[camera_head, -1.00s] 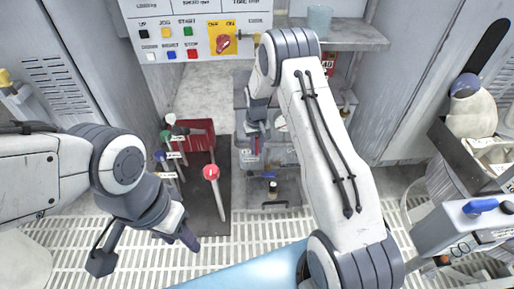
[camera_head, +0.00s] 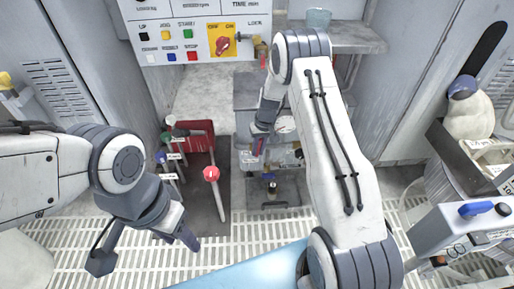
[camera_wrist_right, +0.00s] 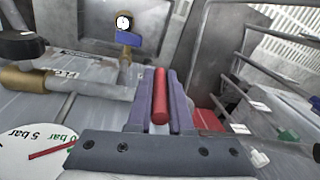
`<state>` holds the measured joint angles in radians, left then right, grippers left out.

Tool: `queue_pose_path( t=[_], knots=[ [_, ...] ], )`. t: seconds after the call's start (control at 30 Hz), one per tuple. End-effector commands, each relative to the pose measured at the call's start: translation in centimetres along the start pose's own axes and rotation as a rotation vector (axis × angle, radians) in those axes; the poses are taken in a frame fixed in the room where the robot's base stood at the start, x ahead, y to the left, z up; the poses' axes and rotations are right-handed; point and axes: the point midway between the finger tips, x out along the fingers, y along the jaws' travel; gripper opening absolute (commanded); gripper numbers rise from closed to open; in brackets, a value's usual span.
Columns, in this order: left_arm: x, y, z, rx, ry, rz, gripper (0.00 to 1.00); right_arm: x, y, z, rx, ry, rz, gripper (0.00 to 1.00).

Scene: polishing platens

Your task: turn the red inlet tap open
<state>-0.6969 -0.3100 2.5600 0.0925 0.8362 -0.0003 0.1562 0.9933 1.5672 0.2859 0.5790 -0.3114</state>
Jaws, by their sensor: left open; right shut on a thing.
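The red inlet tap's handle shows as a red bar (camera_wrist_right: 160,98) in the right wrist view. My right gripper (camera_wrist_right: 158,100) is shut on it, with one finger on each side of the bar. In the head view my right gripper (camera_head: 258,147) is at the pipework below the control panel, and the arm hides much of the tap. My left gripper (camera_head: 146,250) is open and empty, low on the left above the grated floor.
A pressure gauge (camera_wrist_right: 35,150), brass pipe fittings (camera_wrist_right: 25,80) and a blue-handled valve (camera_wrist_right: 128,40) surround the right gripper. Left of it stands a dark tray (camera_head: 205,215) with several knobbed sticks, one red-topped (camera_head: 211,173). The control panel (camera_head: 190,30) is behind.

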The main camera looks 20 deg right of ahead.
Motion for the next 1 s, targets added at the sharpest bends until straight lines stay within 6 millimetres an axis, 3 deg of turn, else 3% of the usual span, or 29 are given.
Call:
queue_pose_path(
  t=[0.5, 1.0],
  knots=[
    [4.2, -0.3, 0.2, 0.000, 0.000, 0.000, 0.50, 0.7, 1.7, 0.4, 0.004, 0.068, -0.355, 0.00],
    [5.3, -0.4, 0.3, 0.000, 0.000, 0.000, 0.50, 0.5, 2.0, 0.5, -0.001, 0.086, -0.458, 0.00]
  ],
)
